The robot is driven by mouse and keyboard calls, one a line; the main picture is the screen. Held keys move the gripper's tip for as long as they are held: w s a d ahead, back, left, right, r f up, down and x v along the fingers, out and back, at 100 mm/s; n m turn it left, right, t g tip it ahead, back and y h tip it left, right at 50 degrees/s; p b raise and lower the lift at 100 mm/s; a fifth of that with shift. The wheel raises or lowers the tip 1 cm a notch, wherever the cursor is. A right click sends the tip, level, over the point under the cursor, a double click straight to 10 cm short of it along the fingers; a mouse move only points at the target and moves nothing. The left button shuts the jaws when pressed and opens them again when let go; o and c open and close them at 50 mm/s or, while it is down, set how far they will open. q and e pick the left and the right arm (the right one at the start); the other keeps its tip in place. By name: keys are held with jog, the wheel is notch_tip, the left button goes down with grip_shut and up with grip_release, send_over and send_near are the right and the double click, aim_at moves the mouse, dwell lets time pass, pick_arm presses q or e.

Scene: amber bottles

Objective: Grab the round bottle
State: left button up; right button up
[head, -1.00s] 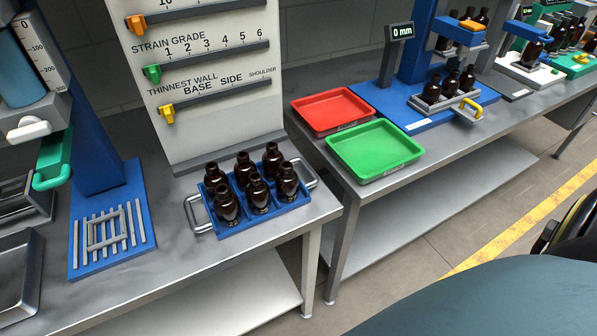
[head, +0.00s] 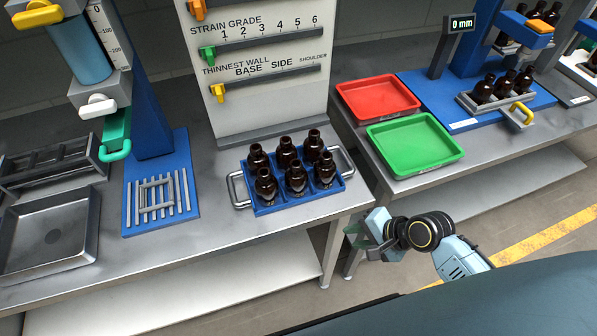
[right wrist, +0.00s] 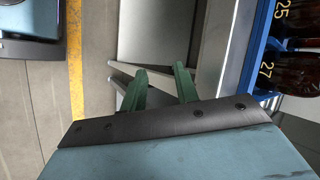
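Several dark amber bottles stand upright in a blue tray (head: 300,201) with grey side handles on the near bench. A front-middle bottle (head: 296,180) and a front-right bottle (head: 324,170) look alike with rounded shoulders. I cannot tell which one is the round bottle. My right gripper (head: 354,236) is in front of the bench's right corner, apart from the tray. In the right wrist view its green fingers (right wrist: 159,82) are spread with nothing between them. My left gripper is not in view.
A strain-grade panel (head: 262,105) stands behind the tray. A blue stand (head: 160,205) with a grey grid and an empty metal tray (head: 48,235) are to its left. Red (head: 378,98) and green (head: 414,143) trays lie on the right bench. Bare bench fronts the blue tray.

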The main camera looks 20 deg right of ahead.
notch_tip(320, 180, up, 15)
jog(key=w+a+m+t+y+p, duration=0.1)
jog(key=w+a+m+y, duration=0.2)
jog(key=m, duration=0.4)
jog(key=r+m+t+y, duration=0.2)
jog(key=m+y, duration=0.1)
jog(key=m, duration=0.3)
send_over(302, 173)
jog(key=s+d, duration=0.3)
jog(key=d, duration=0.1)
jog(key=shift+f+x, duration=0.25)
jog(key=shift+x, duration=1.2)
jog(key=shift+f+x, duration=0.25)
jog(key=shift+x, duration=1.2)
jog(key=shift+s+d, duration=0.15)
grip_shut()
